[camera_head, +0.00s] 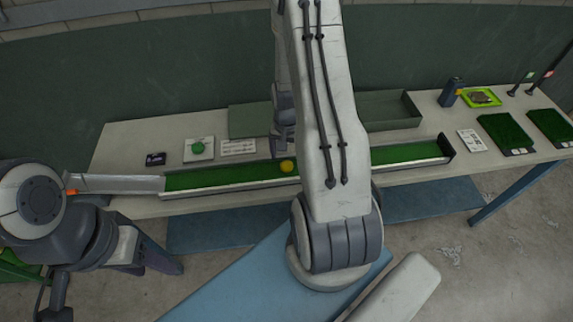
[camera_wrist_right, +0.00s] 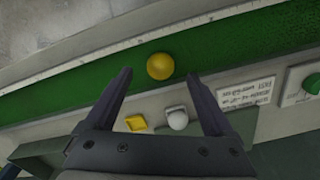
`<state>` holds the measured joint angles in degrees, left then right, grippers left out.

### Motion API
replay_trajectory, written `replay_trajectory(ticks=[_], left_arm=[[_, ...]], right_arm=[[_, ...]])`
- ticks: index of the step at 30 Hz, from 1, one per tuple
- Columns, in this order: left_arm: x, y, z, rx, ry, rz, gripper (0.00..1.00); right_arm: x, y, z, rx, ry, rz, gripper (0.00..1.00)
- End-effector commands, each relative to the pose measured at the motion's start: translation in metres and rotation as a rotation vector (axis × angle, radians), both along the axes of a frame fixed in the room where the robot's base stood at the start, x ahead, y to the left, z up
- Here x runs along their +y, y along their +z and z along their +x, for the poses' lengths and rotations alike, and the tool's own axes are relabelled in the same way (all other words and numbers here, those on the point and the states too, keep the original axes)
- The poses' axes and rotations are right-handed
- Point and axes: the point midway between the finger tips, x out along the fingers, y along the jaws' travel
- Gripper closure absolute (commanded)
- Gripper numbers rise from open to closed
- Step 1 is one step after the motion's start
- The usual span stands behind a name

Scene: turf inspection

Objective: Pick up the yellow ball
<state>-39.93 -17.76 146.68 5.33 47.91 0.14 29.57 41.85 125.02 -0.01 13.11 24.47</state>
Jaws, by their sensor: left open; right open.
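The yellow ball (camera_head: 287,166) rests on the green turf strip of a long, pale-edged channel (camera_head: 230,177) on the bench. In the right wrist view the ball (camera_wrist_right: 160,66) shows between and slightly past the two fingertips of my right gripper (camera_wrist_right: 159,75). That gripper is open and empty, and I see no contact with the ball. In the head view my right gripper (camera_head: 282,147) is just behind the ball, partly hidden by my own arm. My left gripper (camera_head: 172,262) is low at the left, in front of the bench, open and away from the ball.
A yellow piece (camera_wrist_right: 135,123) and a white ball (camera_wrist_right: 178,121) lie beside the channel. A green disc on a card (camera_head: 198,148), a lettered card (camera_head: 238,147), a dark green tray (camera_head: 392,110) and turf samples (camera_head: 505,132) are on the bench. A ramp (camera_head: 120,184) meets the channel's left end.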

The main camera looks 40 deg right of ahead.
Motion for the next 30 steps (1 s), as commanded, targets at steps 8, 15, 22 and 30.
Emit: replay_trajectory(ticks=[8, 15, 22, 30], left_arm=[[0.0, 0.016, 0.0, 0.0, 0.0, 0.0, 0.5], [0.0, 0.017, 0.0, 0.0, 0.0, 0.0, 0.5], [0.0, 0.017, 0.0, 0.0, -0.001, 0.0, 0.5], [0.0, 0.017, 0.0, 0.0, 0.0, 0.0, 0.5]], right_arm=[[-0.001, -0.033, 0.002, 0.004, 0.0, 0.002, 0.12], [-0.001, -0.042, 0.002, 0.0, 0.0, 0.0, 0.12], [-0.001, -0.042, 0.002, 0.0, 0.0, 0.0, 0.54], [-0.001, -0.041, 0.002, 0.0, 0.0, 0.0, 1.0]])
